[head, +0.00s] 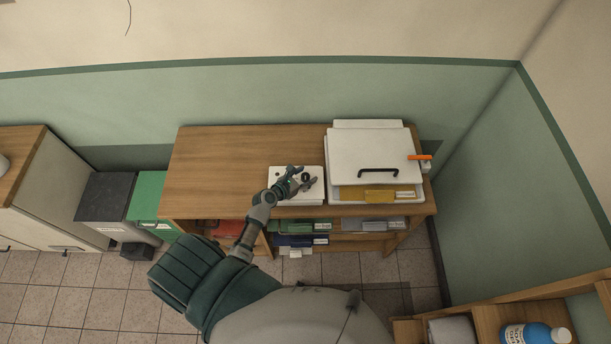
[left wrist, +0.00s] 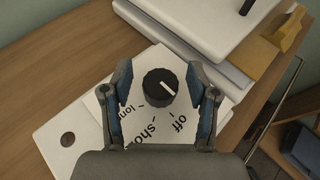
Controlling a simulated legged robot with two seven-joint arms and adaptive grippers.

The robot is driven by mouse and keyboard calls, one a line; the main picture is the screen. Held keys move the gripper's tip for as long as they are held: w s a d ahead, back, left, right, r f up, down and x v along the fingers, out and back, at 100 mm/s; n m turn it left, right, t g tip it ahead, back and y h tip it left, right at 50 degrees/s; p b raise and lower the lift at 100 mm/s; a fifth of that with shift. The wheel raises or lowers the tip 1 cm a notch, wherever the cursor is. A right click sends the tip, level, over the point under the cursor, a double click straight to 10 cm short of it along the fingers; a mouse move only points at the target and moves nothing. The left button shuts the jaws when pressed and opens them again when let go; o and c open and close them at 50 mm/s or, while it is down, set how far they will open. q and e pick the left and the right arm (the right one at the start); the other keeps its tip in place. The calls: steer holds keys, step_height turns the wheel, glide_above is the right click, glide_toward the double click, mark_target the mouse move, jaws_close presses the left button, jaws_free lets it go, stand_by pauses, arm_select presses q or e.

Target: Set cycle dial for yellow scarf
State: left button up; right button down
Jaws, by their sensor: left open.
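The black round cycle dial (left wrist: 160,87) sits on a white panel (left wrist: 62,144) printed with "off", "sho…" and a third word partly hidden, starting "lon". The dial's white mark points to the lower right, on the side of "off". My left gripper (head: 303,182) is open over the panel. In the left wrist view its fingers (left wrist: 160,95) stand on either side of the dial, with gaps visible. The dial also shows in the head view (head: 305,177). A yellow folded thing (head: 372,194), perhaps the scarf, lies at the front of the white lidded box; its label is unreadable. My right gripper is out of view.
The white lidded box (head: 370,149) with a dark handle and orange lever (head: 420,157) stands right of the panel. The wooden bench top (head: 220,160) is clear on the left. Green (head: 290,226), grey and other coloured things lie on the shelf below.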

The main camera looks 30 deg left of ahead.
arm_select(q)
jaws_close()
steer(key=shift+f+m+g+h+b, duration=0.1)
steer(key=shift+m+g+h+b, duration=0.2)
steer(key=shift+m+h+b, duration=0.55)
steer(key=m+g+h+b, duration=0.1)
steer(key=m+h, duration=0.1)
steer(key=shift+a+m+h, duration=0.1)
steer(key=shift+m+h, duration=0.15)
steer(key=shift+h, duration=0.1)
steer(key=m+g+h+b, duration=0.2)
steer(key=m+g+h, duration=0.1)
steer(key=shift+m, duration=0.4)
steer(key=shift+m+g+h+b, duration=1.1)
steer(key=shift+m+g+b, duration=0.15)
steer(key=shift+m+g, duration=0.7)
steer(key=shift+g, duration=0.25)
